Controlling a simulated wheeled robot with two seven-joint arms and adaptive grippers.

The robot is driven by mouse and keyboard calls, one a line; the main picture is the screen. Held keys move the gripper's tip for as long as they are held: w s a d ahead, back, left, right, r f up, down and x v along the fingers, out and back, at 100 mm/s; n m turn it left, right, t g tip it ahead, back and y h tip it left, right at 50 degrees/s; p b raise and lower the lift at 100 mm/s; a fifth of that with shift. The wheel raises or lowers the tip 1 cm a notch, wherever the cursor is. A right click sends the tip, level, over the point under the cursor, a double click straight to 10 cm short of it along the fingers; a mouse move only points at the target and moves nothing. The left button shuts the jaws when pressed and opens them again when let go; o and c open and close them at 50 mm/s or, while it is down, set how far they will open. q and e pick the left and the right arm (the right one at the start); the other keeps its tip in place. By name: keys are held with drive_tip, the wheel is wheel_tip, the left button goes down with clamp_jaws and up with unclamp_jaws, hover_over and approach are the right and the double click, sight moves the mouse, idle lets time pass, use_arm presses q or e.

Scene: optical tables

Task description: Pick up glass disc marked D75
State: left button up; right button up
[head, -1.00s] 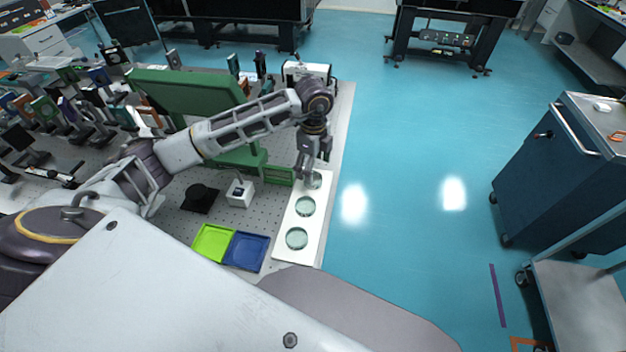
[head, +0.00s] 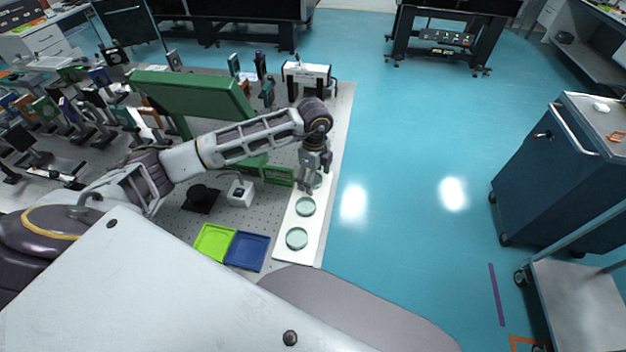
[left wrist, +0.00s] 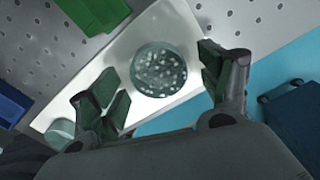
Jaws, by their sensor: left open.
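Three round, greenish glass discs lie in a row on a white strip (head: 284,251) at the table's right edge: a near disc (head: 297,238), a middle disc (head: 305,206) and a far disc (head: 318,181), partly hidden by my gripper. No D75 marking is legible, so I cannot tell which disc carries it. My left gripper (head: 308,190) is open and points down above the far disc. In the left wrist view its green-padded fingers (left wrist: 160,88) stand apart, with the speckled far disc (left wrist: 158,69) between and beyond them. Another disc (left wrist: 60,132) shows at lower left. My right gripper is not visible.
A lime tray (head: 212,242) and a blue tray (head: 247,250) lie left of the strip. A white box (head: 241,193), a green stand (head: 190,92) and several optical mounts fill the table. Open blue floor (head: 410,200) lies to the right.

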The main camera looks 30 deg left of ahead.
use_arm(q)
drive_tip(key=shift+f, duration=0.1)
idle(0.3)
drive_tip(key=c, duration=1.2)
wheel_tip(320, 180, up, 10)
drive_tip(key=shift+b, duration=0.45)
